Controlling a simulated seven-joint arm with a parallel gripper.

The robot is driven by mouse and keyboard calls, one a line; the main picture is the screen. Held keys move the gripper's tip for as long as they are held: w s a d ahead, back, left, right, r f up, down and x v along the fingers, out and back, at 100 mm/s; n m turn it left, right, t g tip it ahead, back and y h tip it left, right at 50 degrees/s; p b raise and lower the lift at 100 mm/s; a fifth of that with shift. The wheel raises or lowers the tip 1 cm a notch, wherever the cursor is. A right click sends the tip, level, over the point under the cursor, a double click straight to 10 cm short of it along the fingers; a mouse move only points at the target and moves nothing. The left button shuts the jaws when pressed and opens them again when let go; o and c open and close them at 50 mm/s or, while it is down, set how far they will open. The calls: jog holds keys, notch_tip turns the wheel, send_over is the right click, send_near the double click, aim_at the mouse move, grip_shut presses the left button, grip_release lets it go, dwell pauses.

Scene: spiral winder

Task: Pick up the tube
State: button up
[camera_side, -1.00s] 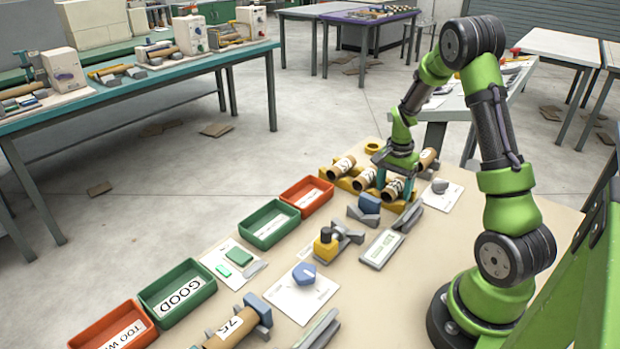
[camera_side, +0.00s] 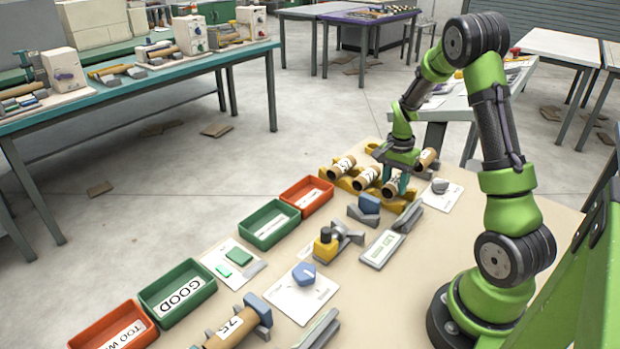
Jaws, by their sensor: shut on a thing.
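Several brown cardboard tubes with white labels lie across a yellow rack (camera_side: 408,203) at the back of the table. One tube (camera_side: 390,189) is under my gripper (camera_side: 398,181), whose teal fingers are closed around it. The fingers hide part of this tube. It is at or just above the rack; I cannot tell which. Other tubes lie to its left, a near one (camera_side: 366,179) and a farther one (camera_side: 342,166). Another tube (camera_side: 427,158) lies behind and to the right of my gripper.
Red (camera_side: 307,196) and green (camera_side: 271,223) trays stand left of the rack, with another green tray marked GOOD (camera_side: 178,292) and a red one in front. A blue-and-grey block (camera_side: 366,207), a yellow-topped fixture (camera_side: 327,244) and a grey display (camera_side: 382,248) stand in front of the rack.

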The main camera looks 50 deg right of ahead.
notch_tip(320, 180, up, 3)
jog(key=shift+s+a+f, duration=0.1)
jog(key=shift+f, duration=0.1)
jog(key=s+a, duration=0.6)
jog(key=s, duration=0.1)
jog(key=s+a+r, duration=0.1)
jog(key=s+a, duration=0.2)
jog(key=s, duration=0.1)
jog(key=shift+s+a, duration=0.15)
jog(key=shift+a, duration=0.4)
jog(key=w+a+r, duration=0.2)
jog(key=w+a, duration=0.1)
jog(key=w, duration=0.4)
jog(key=w+a+r, duration=0.2)
jog(key=w, duration=0.4)
jog(key=shift+w+a+f, duration=0.1)
jog(key=shift+w+f, duration=0.05)
jog(key=shift+f, duration=1.75)
jog(key=shift+w+a+f, duration=0.1)
jog(key=shift+f, duration=1.8)
jog(key=shift+f, duration=0.1)
jog(key=shift+f, duration=0.35)
jog(key=shift+f, duration=0.15)
